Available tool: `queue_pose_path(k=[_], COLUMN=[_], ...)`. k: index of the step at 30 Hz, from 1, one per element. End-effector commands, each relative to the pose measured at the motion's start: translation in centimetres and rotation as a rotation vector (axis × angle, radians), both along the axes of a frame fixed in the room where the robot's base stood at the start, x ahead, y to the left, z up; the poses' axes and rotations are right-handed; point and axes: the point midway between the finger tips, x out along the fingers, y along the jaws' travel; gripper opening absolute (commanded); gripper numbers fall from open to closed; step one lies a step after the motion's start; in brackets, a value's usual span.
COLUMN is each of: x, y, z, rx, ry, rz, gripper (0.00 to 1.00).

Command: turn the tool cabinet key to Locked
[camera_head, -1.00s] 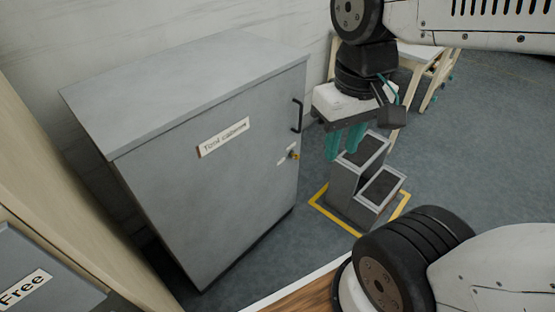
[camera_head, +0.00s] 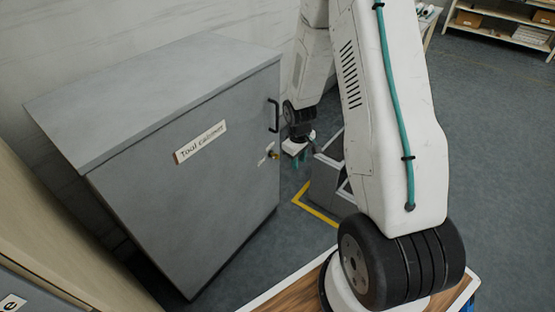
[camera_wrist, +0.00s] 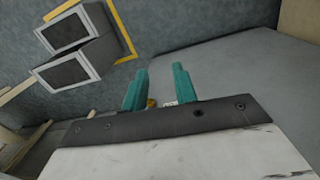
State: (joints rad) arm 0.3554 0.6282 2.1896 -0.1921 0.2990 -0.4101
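The grey tool cabinet (camera_head: 200,195) stands at the left in the head view, with its name label (camera_head: 201,141) and a dark handle (camera_head: 273,116) on its front. The small brass key (camera_head: 275,155) sits below the handle, beside small white labels too small to read. In the wrist view the key (camera_wrist: 151,103) shows low between my teal fingers, partly hidden by the gripper body. My gripper (camera_wrist: 158,68) is open, its fingers apart and empty. I cannot tell the key's angle.
A grey step stool (camera_head: 326,183) stands inside yellow floor marking (camera_head: 315,211) right of the cabinet, and shows in the wrist view (camera_wrist: 75,45). Shelves (camera_head: 510,28) stand at the far right. Open floor lies at right.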

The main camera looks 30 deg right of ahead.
Motion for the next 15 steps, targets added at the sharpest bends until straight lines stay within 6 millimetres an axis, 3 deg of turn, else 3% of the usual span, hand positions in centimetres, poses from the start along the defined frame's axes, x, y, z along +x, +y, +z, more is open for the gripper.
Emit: queue_pose_path(k=[1, 6, 12, 15], x=[0.6, 3.1, 5.3, 6.3], y=[-0.8, -3.1, -4.2, -4.1], z=[-3.2, -12.3, -22.1, -25.8], rx=[0.001, -0.025, -0.108, -0.196], ry=[-0.024, -0.175, -0.419, -0.584], rz=[0.04, 0.215, 0.457, 0.594], gripper=[0.28, 0.28, 0.28, 0.28])
